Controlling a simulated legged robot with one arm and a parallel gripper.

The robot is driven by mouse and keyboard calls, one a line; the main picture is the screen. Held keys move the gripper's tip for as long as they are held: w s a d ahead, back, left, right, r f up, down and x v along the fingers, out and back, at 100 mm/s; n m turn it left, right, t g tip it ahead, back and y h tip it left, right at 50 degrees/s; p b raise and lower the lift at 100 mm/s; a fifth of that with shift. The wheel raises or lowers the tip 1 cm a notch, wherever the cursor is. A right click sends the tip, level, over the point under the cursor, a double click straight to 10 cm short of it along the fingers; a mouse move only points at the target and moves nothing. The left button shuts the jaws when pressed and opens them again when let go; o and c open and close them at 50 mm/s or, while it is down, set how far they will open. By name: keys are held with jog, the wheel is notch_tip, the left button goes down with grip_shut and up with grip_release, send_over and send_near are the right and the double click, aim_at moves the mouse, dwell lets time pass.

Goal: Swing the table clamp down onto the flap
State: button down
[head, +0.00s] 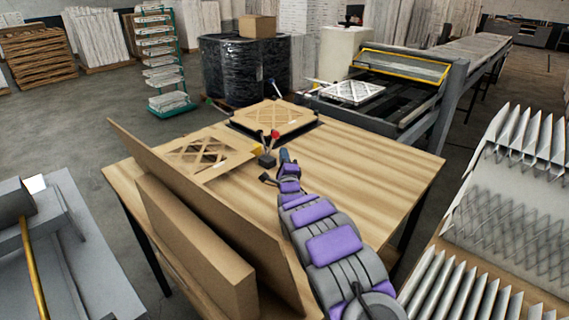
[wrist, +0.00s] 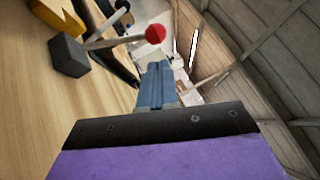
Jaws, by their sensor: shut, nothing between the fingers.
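The table clamp (head: 266,159) has a dark grey block base, a thin lever and a red ball knob (head: 275,134). Its lever points up, with the knob above the table. In the wrist view the clamp's block (wrist: 68,54) is at upper left and the red knob (wrist: 155,33) is left of top centre. A yellow piece (wrist: 60,10) is beside the block. A cardboard-framed filter (head: 272,117) lies in a dark holder behind the clamp; which part is the flap is unclear. My gripper (head: 284,154) is right of the clamp, its blue fingers (wrist: 155,83) shut and empty, apart from the knob.
A cardboard piece with a lattice window (head: 203,153) lies left on the wooden table (head: 370,165). Tall cardboard panels (head: 205,220) stand along the table's left edge. The table's right side is clear. A conveyor machine (head: 400,85) stands behind.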

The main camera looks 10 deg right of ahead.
jog(key=shift+b+x, duration=0.75)
jog(key=shift+x, duration=2.1)
jog(key=shift+r, duration=0.2)
